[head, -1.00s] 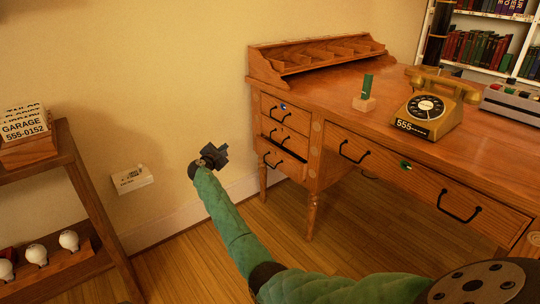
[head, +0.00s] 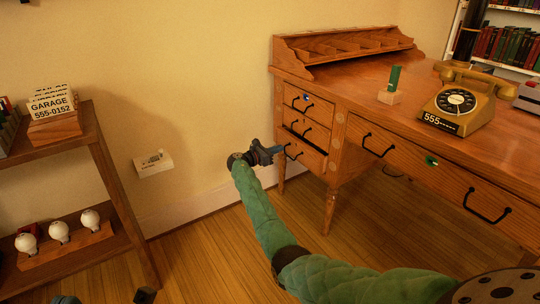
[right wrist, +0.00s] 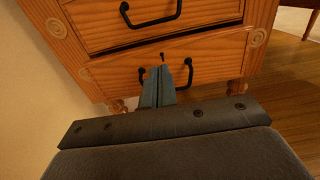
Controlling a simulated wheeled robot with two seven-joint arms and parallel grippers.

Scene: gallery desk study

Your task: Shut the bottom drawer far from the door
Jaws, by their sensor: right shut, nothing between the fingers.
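The wooden desk (head: 338,150) has a stack of three drawers at its left end. The bottom drawer (head: 303,152) stands slightly out, with a dark gap above its front. In the right wrist view the bottom drawer (right wrist: 215,68) shows its black bar handle, partly hidden behind my fingers. My right gripper (head: 279,149) is shut and empty, its blue fingers pointing at that drawer's front by the handle. In the right wrist view the closed fingertips (right wrist: 160,74) overlap the handle; I cannot tell if they touch. Small dark parts at the head view's bottom left may be my left gripper.
A wooden shelf (head: 70,135) with light bulbs and a card holder stands at the left. A golden telephone (head: 452,105) and a green piece on a wooden block (head: 390,97) stand on the desk. The floor between shelf and desk is clear.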

